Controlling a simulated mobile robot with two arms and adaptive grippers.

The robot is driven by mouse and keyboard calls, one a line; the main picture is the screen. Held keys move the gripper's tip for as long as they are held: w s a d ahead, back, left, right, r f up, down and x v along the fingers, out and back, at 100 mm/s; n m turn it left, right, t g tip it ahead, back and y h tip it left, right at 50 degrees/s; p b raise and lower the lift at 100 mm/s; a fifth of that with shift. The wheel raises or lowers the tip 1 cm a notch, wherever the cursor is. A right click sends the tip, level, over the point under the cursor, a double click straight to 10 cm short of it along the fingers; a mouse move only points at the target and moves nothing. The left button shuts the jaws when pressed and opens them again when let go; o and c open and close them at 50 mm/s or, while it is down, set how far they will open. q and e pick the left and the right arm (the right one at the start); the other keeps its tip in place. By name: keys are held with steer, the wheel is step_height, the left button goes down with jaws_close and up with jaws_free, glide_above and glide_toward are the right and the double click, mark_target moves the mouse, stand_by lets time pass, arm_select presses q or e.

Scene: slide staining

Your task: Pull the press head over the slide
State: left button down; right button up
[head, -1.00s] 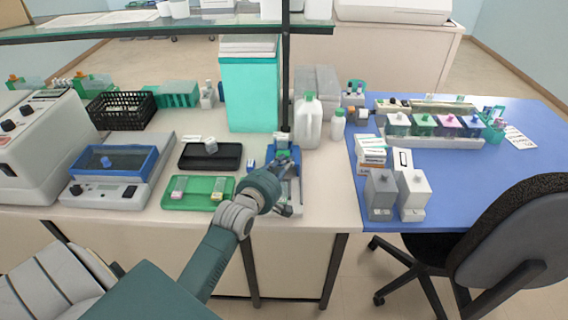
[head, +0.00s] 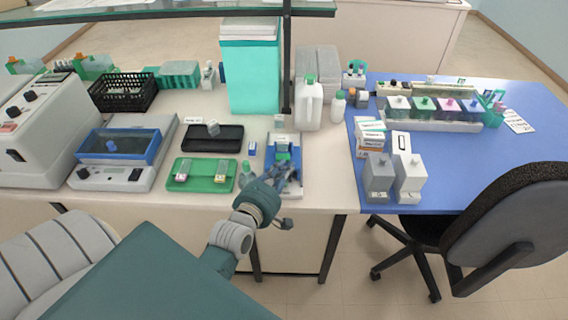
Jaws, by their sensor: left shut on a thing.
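The press (head: 295,188) stands near the front edge of the pale bench, with a grey base and blue parts. Its blue and green upper part (head: 283,142) shows just beyond my left gripper (head: 277,178). My left gripper reaches over the front of the press and is shut on the press head, which is mostly hidden by the fingers and wrist. The slide under it cannot be made out. My right gripper is not in view.
A green tray (head: 202,187) with two slide holders lies left of the press, a black tray (head: 214,146) behind it. A white jug (head: 309,108) stands behind right. Grey and white dispensers (head: 378,180) stand on the blue table at right.

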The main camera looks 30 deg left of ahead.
arm_select(q)
steer(key=c, duration=1.8)
jaws_free()
steer(key=shift+s+d+f, duration=0.1)
steer(key=shift+d+f, duration=0.05)
steer(key=shift+f, duration=0.05)
steer(key=shift+o, duration=0.4)
steer(key=shift+s+r, duration=0.15)
steer(key=v, duration=1.2)
